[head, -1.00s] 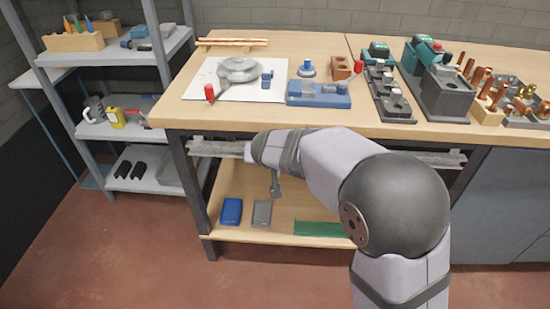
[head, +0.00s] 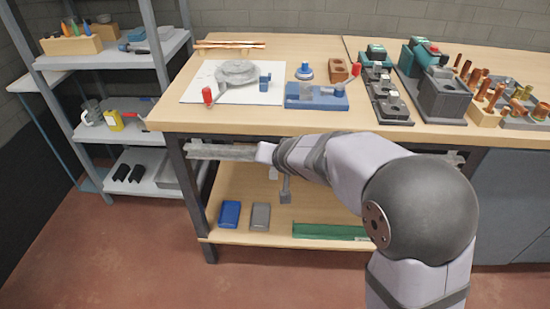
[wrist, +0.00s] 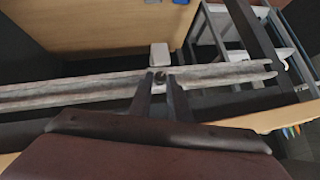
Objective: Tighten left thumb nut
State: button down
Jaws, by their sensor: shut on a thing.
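A long grey metal rail (head: 222,151) runs along the front of the bench under the top. It crosses the wrist view (wrist: 70,90) from left to right. My gripper (wrist: 160,80) is at the rail, with its two fingers shut on a small dark round part, the thumb nut (wrist: 160,77). The fingers hide part of it, and I cannot tell how tight it is. In the head view my arm hides most of the rail's middle, and the nut cannot be made out.
A pale block (wrist: 159,53) sits just beyond the rail in the wrist view. The bench top (head: 200,119) above holds fixtures and tools. The lower shelf (head: 260,235) carries a blue box (head: 229,214) and a grey box (head: 260,216). A shelf rack (head: 165,128) stands at left.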

jog(key=shift+w+d+r+m+t+y+p, duration=0.2)
jog(key=shift+y+p, duration=0.25)
jog(key=shift+p, duration=0.9)
jog(key=shift+s+d+f+m+y+p, duration=0.15)
jog(key=shift+m+y+p, duration=0.3)
jog(key=shift+p, duration=0.9)
jog(key=shift+w+d+r+m+t+y+p, duration=0.15)
jog(key=shift+y+p, duration=0.35)
jog(key=shift+p, duration=0.85)
jog(key=shift+d+f+m+y+p, duration=0.1)
jog(key=shift+m+y+p, duration=0.3)
jog(key=shift+p, duration=0.5)
jog(key=c, duration=1.8)
grip_release()
jog(key=shift+s+f, duration=0.1)
jog(key=shift+f, duration=0.05)
jog(key=p+v, duration=0.3)
jog(key=v, duration=0.2)
jog(key=shift+f, duration=0.15)
